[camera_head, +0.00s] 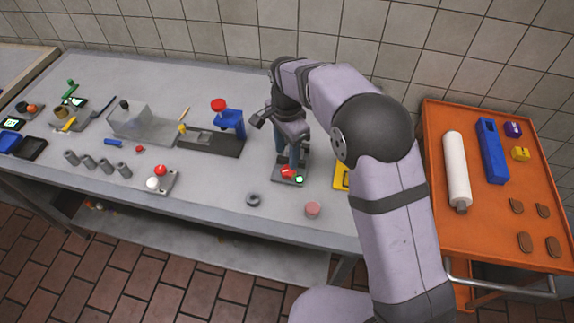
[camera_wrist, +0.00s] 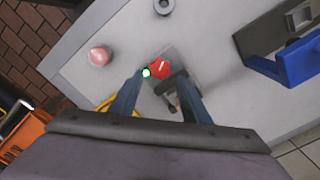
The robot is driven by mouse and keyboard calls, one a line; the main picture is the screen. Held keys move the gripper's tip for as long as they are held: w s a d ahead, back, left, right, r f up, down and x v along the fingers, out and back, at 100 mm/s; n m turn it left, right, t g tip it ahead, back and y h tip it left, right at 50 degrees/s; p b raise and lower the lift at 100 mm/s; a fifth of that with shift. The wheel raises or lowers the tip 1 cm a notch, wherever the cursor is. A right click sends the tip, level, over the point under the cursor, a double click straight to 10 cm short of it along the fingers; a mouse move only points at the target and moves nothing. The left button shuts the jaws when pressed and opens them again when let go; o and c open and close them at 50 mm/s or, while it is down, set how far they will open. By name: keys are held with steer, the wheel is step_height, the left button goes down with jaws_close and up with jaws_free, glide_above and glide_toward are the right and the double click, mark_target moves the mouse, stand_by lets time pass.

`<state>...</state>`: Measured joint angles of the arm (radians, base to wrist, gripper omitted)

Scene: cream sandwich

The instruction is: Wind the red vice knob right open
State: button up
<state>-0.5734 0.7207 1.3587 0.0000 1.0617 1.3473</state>
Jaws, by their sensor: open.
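A red knob (camera_head: 287,171) with a white mark sits on a small grey base plate (camera_head: 284,181) near the front of the bench. It also shows in the wrist view (camera_wrist: 159,68), with a lit green spot (camera_wrist: 146,73) beside it. My gripper (camera_head: 294,158) points down just above and behind this knob. In the wrist view its blue fingers (camera_wrist: 160,90) are apart, with nothing held between them. The knob shows just beyond the fingertips; I cannot tell whether they touch it. A dark metal part (camera_wrist: 172,99) on the plate shows between the fingers, partly hidden.
A dark fixture with a blue block (camera_head: 232,124) and red top stands to the left. A grey ring (camera_head: 253,199) and a pink disc (camera_head: 312,209) lie near the front edge. A yellow item (camera_head: 341,177) is close on the right. An orange cart (camera_head: 478,230) stands further right.

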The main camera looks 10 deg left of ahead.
mark_target(287, 171)
steer(key=shift+f+p, duration=1.25)
steer(key=shift+f, duration=2.25)
steer(key=c, duration=0.8)
